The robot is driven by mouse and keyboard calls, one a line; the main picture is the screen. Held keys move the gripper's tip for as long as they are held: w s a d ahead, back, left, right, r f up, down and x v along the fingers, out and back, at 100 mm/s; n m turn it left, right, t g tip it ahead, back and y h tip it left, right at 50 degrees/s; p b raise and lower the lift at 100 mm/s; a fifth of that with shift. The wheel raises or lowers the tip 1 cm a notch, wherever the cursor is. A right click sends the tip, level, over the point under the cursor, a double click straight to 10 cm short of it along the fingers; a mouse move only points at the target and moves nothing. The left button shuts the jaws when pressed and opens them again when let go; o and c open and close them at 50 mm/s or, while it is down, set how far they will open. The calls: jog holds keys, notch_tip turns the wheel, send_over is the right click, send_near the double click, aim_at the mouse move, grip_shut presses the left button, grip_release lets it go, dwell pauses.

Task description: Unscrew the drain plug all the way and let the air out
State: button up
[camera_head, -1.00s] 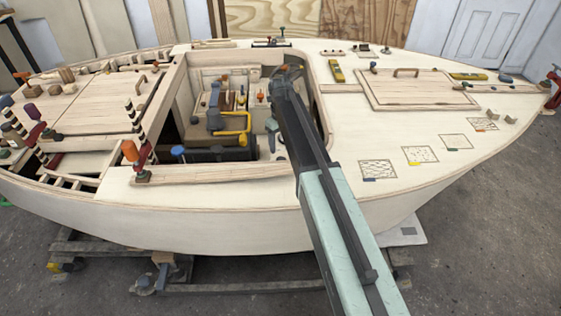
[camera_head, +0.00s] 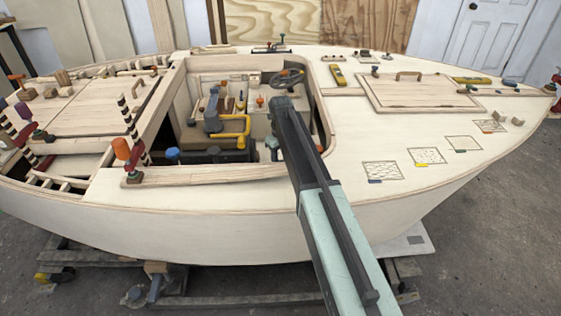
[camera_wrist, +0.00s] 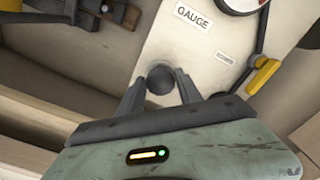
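A dark round knob (camera_wrist: 159,80), which may be the drain plug, sits against a pale panel in the wrist view. My gripper (camera_wrist: 161,78) has one finger on each side of it, with the fingertips close to its edges. I cannot tell whether the fingers touch it or stand just clear. In the head view my arm reaches into the boat's open cockpit, and the arm hides the gripper and the knob there.
A white gauge (camera_wrist: 238,3) with a GAUGE label and a yellow-handled lever (camera_wrist: 264,76) are at the upper right of the wrist view. In the head view a steering wheel (camera_head: 287,78), a yellow-railed fitting (camera_head: 232,132) and the cockpit's near coaming (camera_head: 210,173) surround my arm.

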grip_shut()
jog(key=shift+n, duration=0.3)
